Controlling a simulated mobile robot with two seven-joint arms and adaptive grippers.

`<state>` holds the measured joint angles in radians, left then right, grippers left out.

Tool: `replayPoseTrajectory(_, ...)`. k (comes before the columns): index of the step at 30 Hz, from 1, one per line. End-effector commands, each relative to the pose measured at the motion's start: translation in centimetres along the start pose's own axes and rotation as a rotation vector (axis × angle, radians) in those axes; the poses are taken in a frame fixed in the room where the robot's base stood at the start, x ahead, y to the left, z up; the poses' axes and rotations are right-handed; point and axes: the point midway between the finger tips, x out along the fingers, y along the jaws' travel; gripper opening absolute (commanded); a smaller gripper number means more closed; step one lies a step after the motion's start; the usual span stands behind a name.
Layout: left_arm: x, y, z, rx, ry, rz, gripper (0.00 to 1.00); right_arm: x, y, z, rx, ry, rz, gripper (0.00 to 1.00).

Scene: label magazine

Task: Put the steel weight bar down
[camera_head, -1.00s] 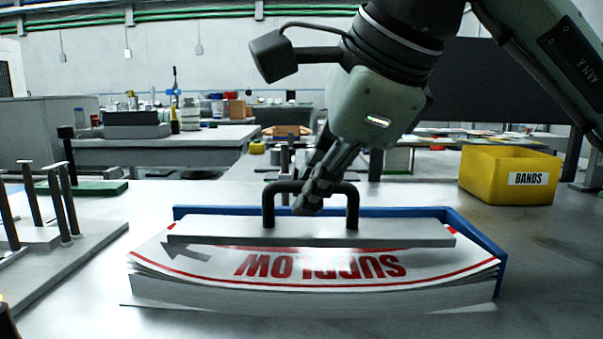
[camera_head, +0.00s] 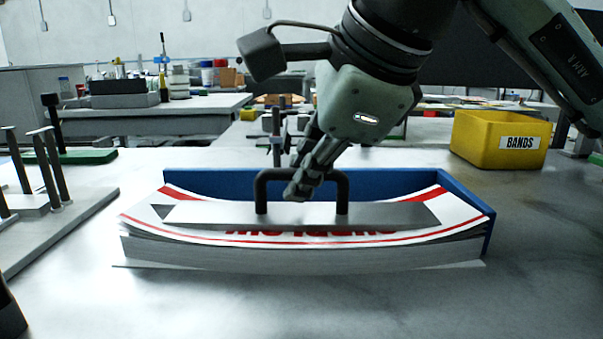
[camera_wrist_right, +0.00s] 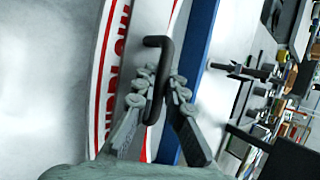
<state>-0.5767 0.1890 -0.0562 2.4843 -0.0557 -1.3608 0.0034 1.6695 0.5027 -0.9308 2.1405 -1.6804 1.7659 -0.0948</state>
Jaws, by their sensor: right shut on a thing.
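The steel weight bar (camera_head: 300,215) is a flat grey bar with a dark arched handle (camera_head: 300,173). It lies across the middle of a stack of printed label sheets (camera_head: 300,253). The top sheets bow, low under the bar and raised at both ends. My right gripper (camera_head: 298,192) is shut on the handle from above. In the right wrist view the fingers (camera_wrist_right: 155,100) close on either side of the dark handle (camera_wrist_right: 160,75). The bar hides much of the red print. My left gripper is not in view.
A blue corner fence (camera_head: 390,187) stands behind the stack and along its right end. A yellow bin marked BANDS (camera_head: 500,140) is at the back right. A grey plate with upright posts (camera_head: 60,215) is at the left. The tabletop in front is clear.

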Motion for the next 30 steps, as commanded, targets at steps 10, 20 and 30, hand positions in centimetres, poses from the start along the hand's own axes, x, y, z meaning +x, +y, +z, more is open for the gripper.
replayPoseTrajectory(10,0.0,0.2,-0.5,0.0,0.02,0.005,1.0,0.0,0.0,0.0,0.0,0.0,0.0,0.31)
replayPoseTrajectory(20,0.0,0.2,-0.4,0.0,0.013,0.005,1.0,0.0,0.0,0.0,0.0,0.0,0.0,0.31)
replayPoseTrajectory(30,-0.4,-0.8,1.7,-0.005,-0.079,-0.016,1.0,-4.7,-0.3,0.1,-0.001,-0.002,-0.006,0.31)
